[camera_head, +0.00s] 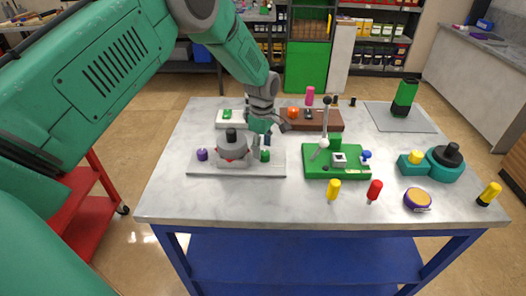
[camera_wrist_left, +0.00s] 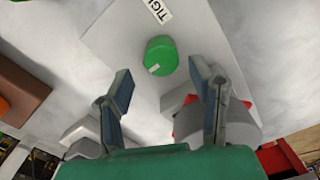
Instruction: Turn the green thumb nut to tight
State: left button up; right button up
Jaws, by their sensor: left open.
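The green thumb nut (camera_head: 265,155) stands on the right part of a grey plate (camera_head: 222,172), beside a grey pump body (camera_head: 233,150). In the left wrist view the nut (camera_wrist_left: 161,53) is a round green knob with a short white mark near its lower left edge. A label (camera_wrist_left: 157,9), cut off by the frame, reads "TIGH" on the plate past the nut. My left gripper (camera_head: 262,133) is above the plate near the nut. In the wrist view its two fingers (camera_wrist_left: 163,88) are spread apart and empty, with the nut just beyond their tips. My right gripper is out of view.
The pump body (camera_wrist_left: 215,118) stands close to the right finger in the wrist view. A purple knob (camera_head: 202,154) is at the plate's left. A green fixture (camera_head: 318,170) with a lever stands to the right, and a brown block (camera_head: 325,122) behind. The table's front left (camera_head: 190,200) is clear.

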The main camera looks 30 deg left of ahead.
pick_arm(q)
jog(key=shift+s+d+f, duration=0.15)
jog(key=shift+d+f, duration=0.3)
jog(key=shift+f, duration=0.25)
jog(key=shift+d+f, duration=0.3)
jog(key=shift+d, duration=0.1)
jog(key=shift+a, duration=0.4)
jog(key=c, duration=1)
jog(key=shift+a, duration=0.15)
grip_shut()
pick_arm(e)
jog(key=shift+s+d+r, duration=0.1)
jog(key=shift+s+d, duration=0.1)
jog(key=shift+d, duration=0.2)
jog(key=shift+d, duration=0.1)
